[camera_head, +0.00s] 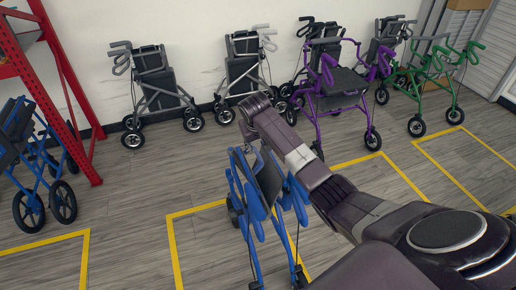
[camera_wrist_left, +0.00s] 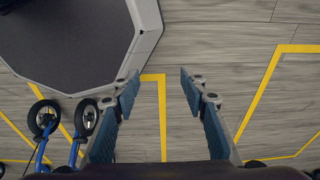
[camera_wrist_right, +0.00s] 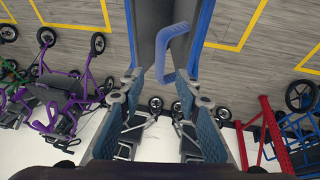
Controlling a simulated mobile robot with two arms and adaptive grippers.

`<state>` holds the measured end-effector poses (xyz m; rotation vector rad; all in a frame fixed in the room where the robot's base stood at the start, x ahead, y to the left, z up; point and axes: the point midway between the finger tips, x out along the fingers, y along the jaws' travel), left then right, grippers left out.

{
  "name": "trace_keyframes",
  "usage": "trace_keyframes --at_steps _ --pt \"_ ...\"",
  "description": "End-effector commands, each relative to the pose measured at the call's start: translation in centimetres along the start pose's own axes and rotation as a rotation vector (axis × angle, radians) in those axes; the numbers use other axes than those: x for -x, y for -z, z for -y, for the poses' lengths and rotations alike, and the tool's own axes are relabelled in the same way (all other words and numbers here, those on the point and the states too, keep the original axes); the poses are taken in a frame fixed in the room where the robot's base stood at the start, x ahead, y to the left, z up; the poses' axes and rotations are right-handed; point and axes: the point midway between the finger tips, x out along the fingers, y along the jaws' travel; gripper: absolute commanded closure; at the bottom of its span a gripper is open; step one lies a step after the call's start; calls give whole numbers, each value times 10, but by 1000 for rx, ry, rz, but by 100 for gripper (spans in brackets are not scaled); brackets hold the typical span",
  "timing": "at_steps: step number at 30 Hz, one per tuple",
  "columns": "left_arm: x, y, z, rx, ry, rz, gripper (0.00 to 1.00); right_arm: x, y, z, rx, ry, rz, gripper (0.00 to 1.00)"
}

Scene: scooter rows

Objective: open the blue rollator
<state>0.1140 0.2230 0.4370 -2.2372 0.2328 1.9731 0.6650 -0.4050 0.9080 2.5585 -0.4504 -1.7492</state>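The blue rollator (camera_head: 262,192) stands mostly folded and upright on the floor in the middle of the head view, its dark seat panel between blue side frames. My right gripper (camera_head: 253,148) is at its top, partly hidden by my own arm. In the right wrist view my right gripper (camera_wrist_right: 160,88) is open. My left gripper (camera_wrist_left: 159,82) is open and empty above the floor, outside the head view.
Another blue rollator (camera_head: 38,165) stands at the left beside a red rack (camera_head: 68,75). Grey rollators (camera_head: 160,85), a purple one (camera_head: 335,88) and a green one (camera_head: 437,75) line the wall. Yellow lines (camera_head: 176,250) mark floor bays. Floor at the front left is clear.

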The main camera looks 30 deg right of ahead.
Motion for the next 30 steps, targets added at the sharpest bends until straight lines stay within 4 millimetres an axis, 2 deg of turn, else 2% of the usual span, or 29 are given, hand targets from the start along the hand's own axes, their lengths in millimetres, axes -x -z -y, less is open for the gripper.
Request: trace_keyframes --at_steps 3,6,8,12,18,20,29,30 --pt "4 -29 8 -3 9 40 60 -15 -1 -1 1 -2 4 69" --pt "5 -47 12 -3 14 66 60 -30 -1 -1 1 -2 5 69" --pt "6 -53 13 -3 15 73 60 -38 -1 -1 1 -2 4 69" --pt "5 -48 13 -2 14 65 60 -54 -1 -1 0 -1 3 69" --pt "2 -14 5 3 6 19 60 -66 0 -1 1 -1 0 69" --pt "2 -9 3 5 3 10 60 -67 0 -1 1 -1 0 69" --pt "2 -22 2 3 3 29 60 -68 -1 -1 1 -2 0 69" --pt "2 -24 2 3 3 33 60 -68 -1 -1 1 -2 0 74"
